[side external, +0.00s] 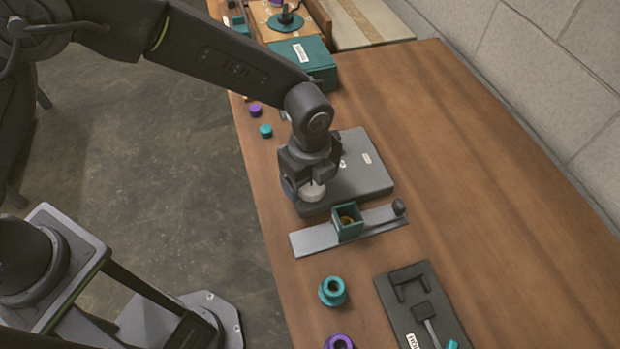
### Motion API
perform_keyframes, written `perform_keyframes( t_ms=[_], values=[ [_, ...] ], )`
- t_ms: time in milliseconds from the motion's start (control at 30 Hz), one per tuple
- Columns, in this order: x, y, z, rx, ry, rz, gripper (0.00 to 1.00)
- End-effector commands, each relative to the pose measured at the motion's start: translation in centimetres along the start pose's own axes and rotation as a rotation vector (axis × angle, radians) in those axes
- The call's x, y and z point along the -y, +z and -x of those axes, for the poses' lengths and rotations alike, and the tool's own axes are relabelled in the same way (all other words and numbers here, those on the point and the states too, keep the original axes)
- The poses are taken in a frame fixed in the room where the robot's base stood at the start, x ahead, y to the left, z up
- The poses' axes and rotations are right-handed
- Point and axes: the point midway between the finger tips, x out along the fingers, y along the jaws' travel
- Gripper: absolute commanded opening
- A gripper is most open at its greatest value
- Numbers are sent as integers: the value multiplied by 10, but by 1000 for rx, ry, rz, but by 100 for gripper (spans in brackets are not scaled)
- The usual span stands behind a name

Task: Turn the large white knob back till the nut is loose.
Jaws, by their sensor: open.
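The large white knob (313,191) sits at the near left corner of a dark grey flat block (362,172) on the wooden table. My gripper (307,184) points down over the knob, with its fingers around or beside it. The fingers are open; whether either one touches the knob I cannot tell. My gripper hides the upper part of the knob. No nut can be made out in this view.
In front of the block lies a grey metal strip (314,240) with a green open box (347,224). Nearer are a teal ring part (332,291), a purple ring (339,342) and a dark tool tray (387,290). Small purple (255,110) and teal (266,131) caps lie behind. The table's right side is clear.

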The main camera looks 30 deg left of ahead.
Motion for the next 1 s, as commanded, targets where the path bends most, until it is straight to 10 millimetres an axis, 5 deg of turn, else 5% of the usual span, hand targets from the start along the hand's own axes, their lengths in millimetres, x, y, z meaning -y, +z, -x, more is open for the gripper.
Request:
perform_keyframes(
  t_ms=[400, 900, 1000],
  values=[
    [0, 0, -9, 0, -1, 0, 80],
    [0, 0, -8, 0, -1, 0, 32],
    [0, 0, -8, 0, -1, 2, 31]
  ],
)
